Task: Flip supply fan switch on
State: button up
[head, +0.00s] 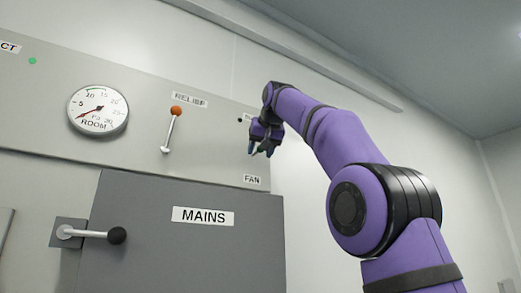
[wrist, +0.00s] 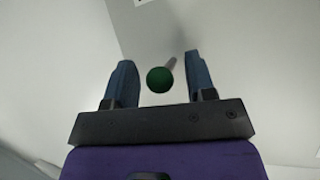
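The fan switch is a small lever with a dark green ball knob (wrist: 159,80) in the wrist view. Its short grey stem runs up and to the right behind the knob. My gripper (wrist: 158,80) is open, with one blue finger on each side of the knob and a visible gap to both. In the head view my gripper (head: 258,151) is at the right end of the grey panel, just above the FAN label (head: 252,180). There the gripper covers most of the switch, so its position is hard to tell.
The grey panel (head: 60,115) also carries a ROOM gauge (head: 98,109) and an orange-knobbed lever (head: 171,128) under a RELIEF label (head: 190,99). Below is a MAINS cabinet door (head: 190,255) with a black-knobbed handle (head: 95,235) sticking out. The wall right of my arm is bare.

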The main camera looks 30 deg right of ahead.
jog(key=shift+s, duration=0.1)
jog(key=v, duration=1)
jog(key=shift+s+r, duration=0.15)
jog(key=shift+s, duration=0.05)
dwell(0.4)
